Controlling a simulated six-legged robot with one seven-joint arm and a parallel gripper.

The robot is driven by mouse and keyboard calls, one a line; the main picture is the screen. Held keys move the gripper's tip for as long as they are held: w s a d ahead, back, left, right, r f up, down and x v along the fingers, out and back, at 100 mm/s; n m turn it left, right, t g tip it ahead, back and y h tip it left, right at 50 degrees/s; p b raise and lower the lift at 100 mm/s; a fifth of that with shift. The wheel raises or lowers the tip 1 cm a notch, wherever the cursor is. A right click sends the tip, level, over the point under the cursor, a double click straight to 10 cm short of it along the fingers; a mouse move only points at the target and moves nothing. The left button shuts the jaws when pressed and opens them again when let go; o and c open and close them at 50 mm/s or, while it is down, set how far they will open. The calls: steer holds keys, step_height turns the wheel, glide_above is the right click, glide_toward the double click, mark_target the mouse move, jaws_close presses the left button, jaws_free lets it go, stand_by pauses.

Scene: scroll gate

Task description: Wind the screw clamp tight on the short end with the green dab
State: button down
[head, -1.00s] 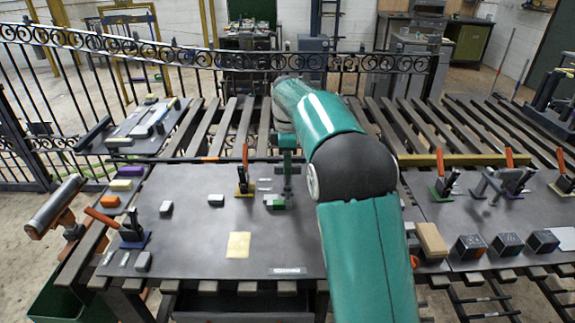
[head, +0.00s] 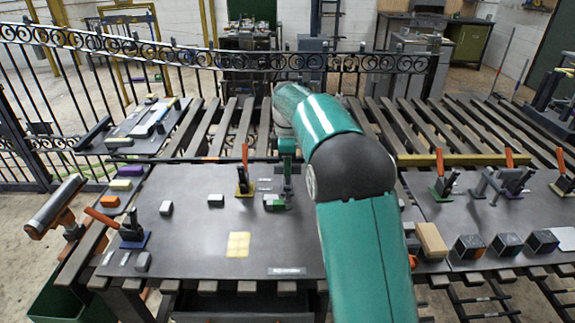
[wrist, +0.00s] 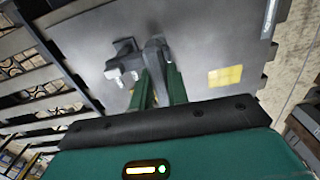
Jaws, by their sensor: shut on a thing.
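My gripper (head: 287,188) is low over the dark steel plate (head: 190,218), left of my arm. In the wrist view its two green fingers (wrist: 159,72) close on a dark grey upright part, seemingly the screw clamp (wrist: 153,48). A short grey piece with a pale face (wrist: 122,66) lies beside it on the left. In the head view a small block with a green mark (head: 276,203), seemingly the short end with the green dab, sits right below my fingers. The fingers partly hide the clamp, and I cannot tell how tight its screw is.
An orange-handled clamp (head: 243,178) stands just left of my gripper, another (head: 128,230) at the plate's left. Small grey blocks (head: 216,200) and a yellow patch (head: 238,244) are on the plate. More clamps (head: 447,182) and dark cubes (head: 470,247) are on the right. An iron scroll fence (head: 200,57) runs behind.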

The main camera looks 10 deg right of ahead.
steer(key=m, duration=1.7)
steer(key=shift+r+m, duration=0.1)
steer(key=shift+m, duration=0.2)
steer(key=m, duration=1.2)
steer(key=shift+r+m, duration=0.1)
steer(key=shift+m, duration=1.8)
